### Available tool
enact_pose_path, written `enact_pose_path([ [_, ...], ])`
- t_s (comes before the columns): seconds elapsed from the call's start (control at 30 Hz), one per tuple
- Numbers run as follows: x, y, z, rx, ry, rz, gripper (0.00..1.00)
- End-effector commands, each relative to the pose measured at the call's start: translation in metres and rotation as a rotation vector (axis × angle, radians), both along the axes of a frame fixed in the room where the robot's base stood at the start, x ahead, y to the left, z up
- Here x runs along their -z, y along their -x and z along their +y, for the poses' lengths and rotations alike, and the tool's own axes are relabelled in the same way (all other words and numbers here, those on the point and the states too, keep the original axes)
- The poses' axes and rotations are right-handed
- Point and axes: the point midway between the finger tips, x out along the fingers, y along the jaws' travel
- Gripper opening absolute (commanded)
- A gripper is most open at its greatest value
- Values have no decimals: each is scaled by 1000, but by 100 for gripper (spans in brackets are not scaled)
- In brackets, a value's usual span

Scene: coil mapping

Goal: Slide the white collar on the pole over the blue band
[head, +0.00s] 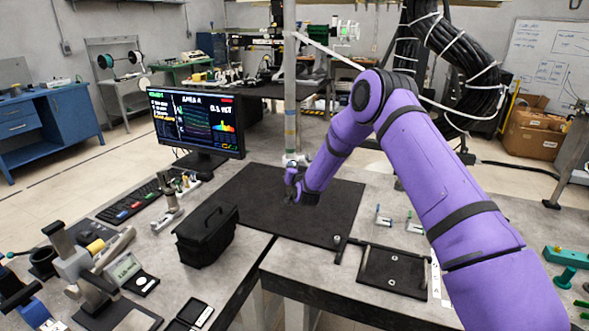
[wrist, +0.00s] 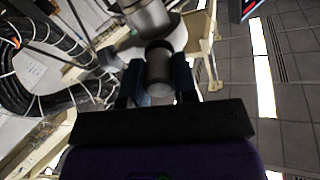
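The white collar (head: 295,159) sits low around the pole. My gripper (head: 292,182) is at the foot of the pole, just below and touching or close to the collar. In the wrist view the two dark blue fingers (wrist: 158,82) flank a short grey-brown cylinder with a pale end, seemingly the collar's grip, with no clear gap. A larger pale round body (wrist: 150,20), likely the collar, lies beyond it.
A monitor (head: 196,122) stands left of the pole, with a black case (head: 206,234) in front. The dark mat (head: 250,205) is mostly bare. A thick black cable bundle (head: 455,50) hangs at upper right behind my arm. A pale strut slants from the pole to the right.

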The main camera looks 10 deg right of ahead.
Motion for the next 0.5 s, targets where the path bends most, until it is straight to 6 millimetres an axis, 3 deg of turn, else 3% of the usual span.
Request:
enact_pose_path([
  [0.27,-12,0,0,0,0,-2,0],
  [0.5,-64,0,0,-1,0,-5,0],
])
